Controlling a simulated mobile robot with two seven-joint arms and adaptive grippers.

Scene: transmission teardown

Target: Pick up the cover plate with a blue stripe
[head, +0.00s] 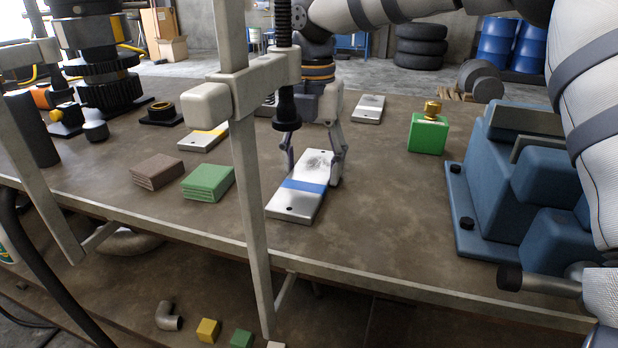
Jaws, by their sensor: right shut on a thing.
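The cover plate with a blue stripe (302,186) is a silver plate with a hole near its front end. It is on or just above the brown workbench (390,215), near the middle; I cannot tell whether it is lifted. My right gripper (314,168) points down over its far half, with one finger at each long side, shut on the plate. My left gripper is not in view.
A grey press frame (245,150) stands upright in front of the bench. A brown block (157,172) and a green block (208,183) lie left of the plate. A green can (428,136) and a blue vise (505,190) stand to the right. Bench between plate and vise is clear.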

